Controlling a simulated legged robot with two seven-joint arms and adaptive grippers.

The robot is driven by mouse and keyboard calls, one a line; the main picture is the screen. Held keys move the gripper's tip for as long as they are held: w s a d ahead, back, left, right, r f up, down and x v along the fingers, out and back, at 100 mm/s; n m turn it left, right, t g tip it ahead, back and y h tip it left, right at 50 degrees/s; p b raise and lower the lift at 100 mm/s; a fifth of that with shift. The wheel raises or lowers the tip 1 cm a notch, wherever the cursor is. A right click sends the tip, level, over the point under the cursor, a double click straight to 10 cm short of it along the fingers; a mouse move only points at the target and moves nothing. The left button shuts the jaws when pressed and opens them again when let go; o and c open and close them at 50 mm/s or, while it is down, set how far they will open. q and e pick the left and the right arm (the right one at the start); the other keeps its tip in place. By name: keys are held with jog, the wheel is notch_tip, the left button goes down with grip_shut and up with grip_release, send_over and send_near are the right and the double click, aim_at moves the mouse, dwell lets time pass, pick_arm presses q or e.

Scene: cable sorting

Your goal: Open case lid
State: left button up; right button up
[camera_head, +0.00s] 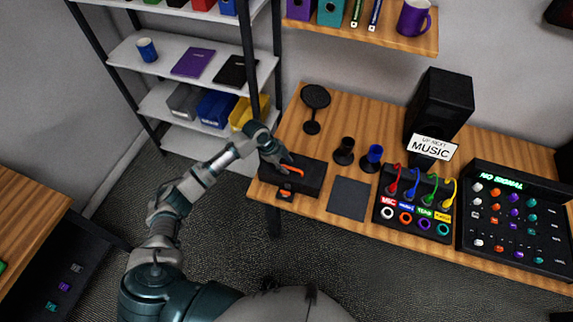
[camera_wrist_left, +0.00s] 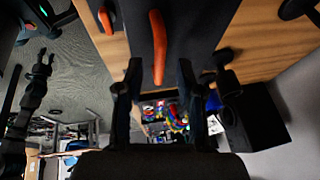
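A black case (camera_head: 312,178) lies on the wooden table near its left end. Its lid looks shut. An orange handle (camera_head: 291,171) is on its top and a second orange part (camera_head: 286,193) is at its front. My left gripper (camera_head: 283,162) is at the top of the case, close to the handle. In the left wrist view the orange handle (camera_wrist_left: 158,45) points toward the gap between my two spread fingers, and I see nothing gripped. Whether a finger touches the case is not clear.
Right of the case are a dark mat (camera_head: 348,198), two small cups (camera_head: 372,157), a cable box (camera_head: 413,205) with coloured cables, and a knob panel (camera_head: 515,218). A round black stand (camera_head: 314,100) is behind the case. A shelf rack (camera_head: 185,72) stands behind my left arm.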

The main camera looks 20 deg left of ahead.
pick_arm(q)
jog(key=shift+d+f, duration=0.2)
jog(key=shift+f, duration=0.25)
pick_arm(e)
jog(key=shift+w, duration=0.3)
pick_arm(q)
jog(key=shift+a, duration=0.15)
jog(key=shift+c, duration=0.2)
pick_arm(e)
jog(key=shift+s+a, duration=0.1)
jog(key=shift+s, duration=0.05)
pick_arm(q)
grip_shut()
pick_arm(e)
jog(key=shift+s, duration=0.15)
jog(key=shift+r, duration=0.15)
